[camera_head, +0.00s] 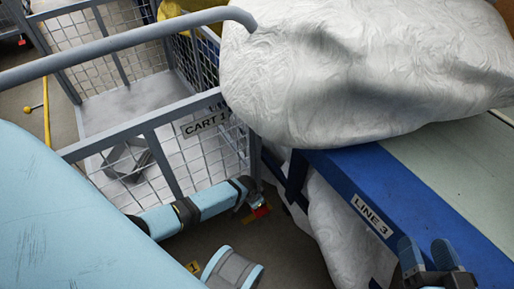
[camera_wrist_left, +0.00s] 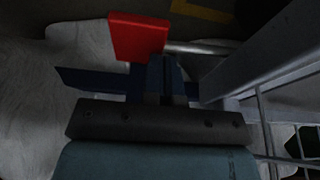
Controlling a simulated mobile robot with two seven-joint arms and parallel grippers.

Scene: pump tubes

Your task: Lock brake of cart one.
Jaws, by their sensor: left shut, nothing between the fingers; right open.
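Cart one (camera_head: 182,140) is a grey wire-mesh cart with a "CART 1" label, at the left of the head view. A red brake pedal (camera_head: 261,212) shows low by its near right corner. It shows larger in the left wrist view (camera_wrist_left: 138,38), on a metal rod (camera_wrist_left: 195,48). My left gripper (camera_head: 254,197) is down beside the cart corner, close to the pedal. Its fingers (camera_wrist_left: 166,62) are shut and empty, with tips at the pedal's lower right edge in the wrist view; I cannot tell whether they touch. My right gripper (camera_head: 429,252) is open and empty at the lower right.
A blue-edged conveyor labelled "LINE 3" (camera_head: 370,213) stands right of the cart, with a large white bag (camera_head: 350,75) on it. White wrapped material (camera_head: 335,225) hangs below. A grey cart handle (camera_head: 130,42) crosses the upper left. The gap between cart and conveyor is narrow.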

